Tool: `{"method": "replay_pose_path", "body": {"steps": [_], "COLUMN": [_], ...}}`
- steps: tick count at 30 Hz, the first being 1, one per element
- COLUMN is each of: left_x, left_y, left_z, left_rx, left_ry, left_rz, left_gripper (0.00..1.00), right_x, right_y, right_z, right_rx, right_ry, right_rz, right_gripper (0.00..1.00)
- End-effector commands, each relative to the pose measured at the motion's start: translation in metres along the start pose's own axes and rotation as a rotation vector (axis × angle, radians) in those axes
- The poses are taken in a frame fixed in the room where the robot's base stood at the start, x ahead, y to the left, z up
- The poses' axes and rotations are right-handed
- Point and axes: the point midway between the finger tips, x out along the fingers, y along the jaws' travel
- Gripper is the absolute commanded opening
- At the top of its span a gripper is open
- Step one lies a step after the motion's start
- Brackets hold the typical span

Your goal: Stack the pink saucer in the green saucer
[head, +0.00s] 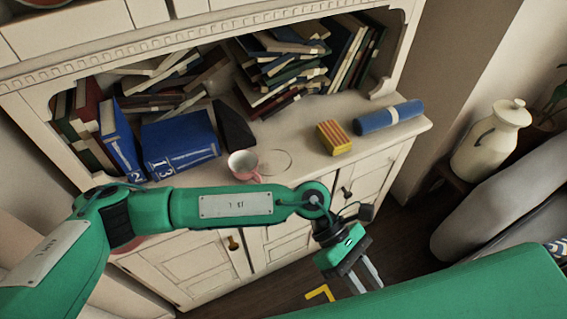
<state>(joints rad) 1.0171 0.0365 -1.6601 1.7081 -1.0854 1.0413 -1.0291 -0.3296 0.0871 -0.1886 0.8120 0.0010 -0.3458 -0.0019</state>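No green saucer can be made out. A reddish-pink rounded edge (127,244) shows just below my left arm at the cabinet's left front; most of it is hidden, and I cannot tell if it is the pink saucer. A pink cup (243,174) with a pale inside stands on the cabinet top behind my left forearm. My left gripper (369,286) hangs in front of the cabinet, over the floor, with its two fingers apart and nothing between them. My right gripper is out of view.
A thin round outline (286,161) lies beside the cup. A yellow-and-red striped box (334,138) and a blue roll (388,118) lie to the right on the cabinet top. Books (180,143) fill the back. A cream jug (490,142) stands at far right.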

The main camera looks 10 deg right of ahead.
Motion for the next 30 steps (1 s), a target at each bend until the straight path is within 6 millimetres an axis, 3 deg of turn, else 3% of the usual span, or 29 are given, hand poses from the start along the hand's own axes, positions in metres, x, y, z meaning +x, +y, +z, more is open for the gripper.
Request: {"method": "replay_pose_path", "body": {"steps": [1, 3, 6, 10, 15, 18, 23, 30], "left_x": [-0.012, -0.038, -0.095, -0.188, -0.296, -0.338, -0.369, -0.372], "left_y": [-0.003, -0.012, -0.026, -0.046, -0.073, -0.085, -0.095, -0.096], "left_z": [-0.037, -0.088, -0.15, -0.2, -0.217, -0.214, -0.209, -0.208], "left_rx": [0.026, 0.051, 0.046, -0.022, -0.165, -0.239, -0.303, -0.31], "left_ry": [0.16, 0.378, 0.664, 0.975, 1.246, 1.334, 1.395, 1.401], "left_rz": [-0.054, -0.15, -0.295, -0.479, -0.67, -0.744, -0.801, -0.808], "left_gripper": [0.29, 0.29, 0.29, 0.29, 0.29, 0.29, 0.29, 0.29], "right_x": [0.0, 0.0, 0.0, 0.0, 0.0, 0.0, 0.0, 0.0], "right_y": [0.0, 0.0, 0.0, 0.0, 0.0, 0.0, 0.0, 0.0], "right_z": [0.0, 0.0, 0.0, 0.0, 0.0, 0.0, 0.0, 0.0], "right_rx": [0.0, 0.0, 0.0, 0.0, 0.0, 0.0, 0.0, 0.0], "right_ry": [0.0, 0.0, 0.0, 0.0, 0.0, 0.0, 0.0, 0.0], "right_rz": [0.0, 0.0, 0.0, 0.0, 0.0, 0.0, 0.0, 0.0], "right_gripper": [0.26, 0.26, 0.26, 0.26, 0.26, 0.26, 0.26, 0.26]}}
